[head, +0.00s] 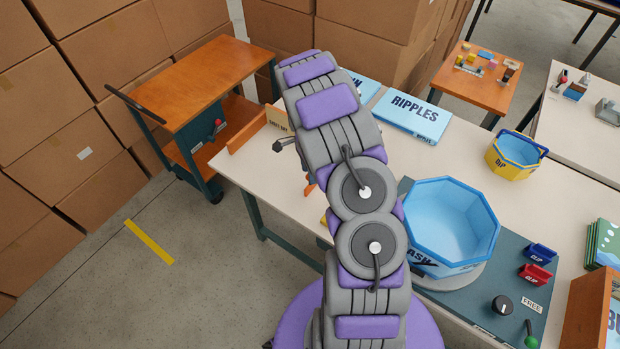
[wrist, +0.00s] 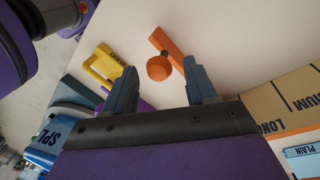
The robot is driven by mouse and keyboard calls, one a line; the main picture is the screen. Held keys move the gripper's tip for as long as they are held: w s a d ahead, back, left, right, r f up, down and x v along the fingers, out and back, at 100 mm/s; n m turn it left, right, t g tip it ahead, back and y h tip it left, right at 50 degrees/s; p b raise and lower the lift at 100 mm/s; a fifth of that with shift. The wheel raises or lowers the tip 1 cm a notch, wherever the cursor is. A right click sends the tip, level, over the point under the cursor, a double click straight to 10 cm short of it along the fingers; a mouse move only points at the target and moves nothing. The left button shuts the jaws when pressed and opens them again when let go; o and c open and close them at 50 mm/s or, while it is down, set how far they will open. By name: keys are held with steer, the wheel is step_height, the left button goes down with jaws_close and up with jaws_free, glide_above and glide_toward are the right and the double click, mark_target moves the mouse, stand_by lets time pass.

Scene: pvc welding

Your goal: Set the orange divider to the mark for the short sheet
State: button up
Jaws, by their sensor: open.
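The orange divider (wrist: 177,47) shows in the wrist view as a bar with a round orange knob (wrist: 158,68) on its near end, on the pale table. My gripper (wrist: 160,65) is open and empty. Its two fingers lie on either side of the knob in the picture; I cannot tell how high they are above it. A tan board (wrist: 285,103) at the right carries the words MEDIUM and LONG; no short mark is readable there. In the head view a bit of orange (head: 310,188) shows beside my arm, which hides most of that area and my gripper.
A yellow piece (wrist: 103,62) lies left of the divider in the wrist view. A blue basin (head: 452,222) stands right of my arm. An orange strip (head: 247,136) and a tan board (head: 278,117) stand at the table's far left. A wooden-topped cart (head: 198,82) stands beyond.

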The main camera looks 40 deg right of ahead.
steer(key=shift+s+a+f, duration=0.1)
steer(key=shift+s+f, duration=0.05)
steer(key=shift+f, duration=0.65)
steer(key=shift+s+f, duration=0.15)
steer(key=shift+f, duration=0.6)
jaws_close()
